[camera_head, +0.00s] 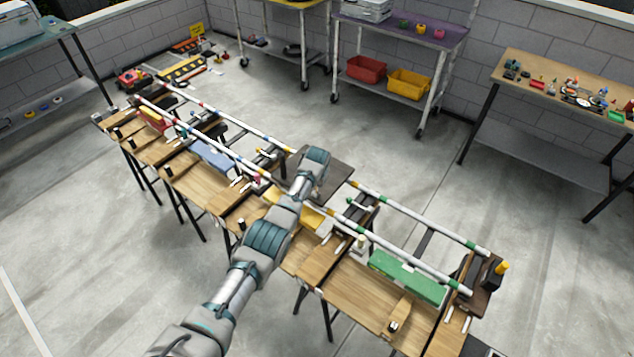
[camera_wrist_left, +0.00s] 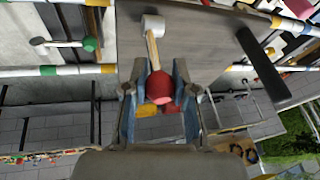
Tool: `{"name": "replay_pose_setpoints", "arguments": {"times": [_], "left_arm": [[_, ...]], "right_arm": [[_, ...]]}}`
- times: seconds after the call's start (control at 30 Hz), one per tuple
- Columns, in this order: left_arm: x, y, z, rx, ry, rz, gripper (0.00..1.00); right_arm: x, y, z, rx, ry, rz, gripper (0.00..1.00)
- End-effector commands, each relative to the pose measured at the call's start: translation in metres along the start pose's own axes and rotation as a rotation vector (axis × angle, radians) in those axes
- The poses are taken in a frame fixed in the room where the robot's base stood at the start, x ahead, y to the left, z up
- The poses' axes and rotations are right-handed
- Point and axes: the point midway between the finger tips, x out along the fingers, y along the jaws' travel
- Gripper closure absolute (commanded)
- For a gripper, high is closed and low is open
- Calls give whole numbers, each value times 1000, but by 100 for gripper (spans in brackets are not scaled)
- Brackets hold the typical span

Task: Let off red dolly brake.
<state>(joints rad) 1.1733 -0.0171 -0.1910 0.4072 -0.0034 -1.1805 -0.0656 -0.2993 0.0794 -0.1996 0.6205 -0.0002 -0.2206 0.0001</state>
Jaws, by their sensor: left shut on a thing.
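In the left wrist view my left gripper (camera_wrist_left: 159,80) has its two blue-padded fingers closed on a red knob (camera_wrist_left: 159,89). The knob sits on a pale wooden lever (camera_wrist_left: 152,50) that runs up to a white cylindrical piece (camera_wrist_left: 153,23) on a grey plate (camera_wrist_left: 205,45). In the head view my left arm reaches up from the bottom to the middle of the long row of benches. Its wrist covers the fingers and the knob there. A red block (camera_head: 154,121) lies at the row's far left end. My right gripper is not in view.
Striped rails (camera_head: 405,212) run along the wooden benches (camera_head: 365,305). A blue block (camera_head: 212,157) and a green block (camera_head: 408,275) lie between them. A green-knobbed lever (camera_wrist_left: 89,44) and a dark bar (camera_wrist_left: 264,62) flank the grip. Open concrete floor lies behind.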

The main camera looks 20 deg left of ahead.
Motion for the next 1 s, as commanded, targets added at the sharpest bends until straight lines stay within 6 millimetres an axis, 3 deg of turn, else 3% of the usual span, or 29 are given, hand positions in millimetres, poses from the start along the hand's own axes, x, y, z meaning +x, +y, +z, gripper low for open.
{"name": "replay_pose_setpoints", "arguments": {"times": [0.33,0.37,0.47,0.83,1.0], "left_arm": [[-1,1,-1,1,1,1,100],[-1,1,-1,1,2,1,71],[-1,1,-1,1,1,1,47],[-3,0,-1,0,1,0,47],[-14,0,-2,0,2,0,47]], "right_arm": [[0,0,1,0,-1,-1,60],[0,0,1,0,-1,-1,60],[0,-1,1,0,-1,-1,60],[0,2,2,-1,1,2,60],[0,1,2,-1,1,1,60]]}}
